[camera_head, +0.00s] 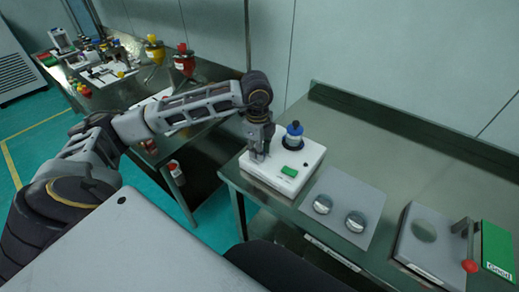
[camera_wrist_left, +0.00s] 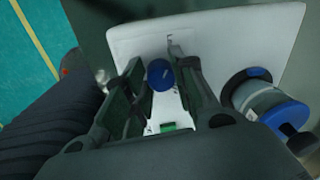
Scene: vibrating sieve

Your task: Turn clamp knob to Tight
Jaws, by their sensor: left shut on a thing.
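The white sieve machine (camera_head: 300,180) stands at the left end of the right-hand metal table. My left gripper (camera_head: 258,154) points down over the machine's left part. In the left wrist view, the blue clamp knob (camera_wrist_left: 160,74) is between the fingers of my left gripper (camera_wrist_left: 160,80), which are shut on it. The knob has a small mark on top, too small to read. In the head view the gripper hides the knob. A blue-topped sieve stack (camera_head: 294,138) stands on the machine, right of the gripper, and also shows in the wrist view (camera_wrist_left: 265,100). My right gripper is out of view.
A green display (camera_head: 289,171) is on the machine's front. A grey mat (camera_head: 345,195) with two round metal dishes lies to the right. The table behind is clear.

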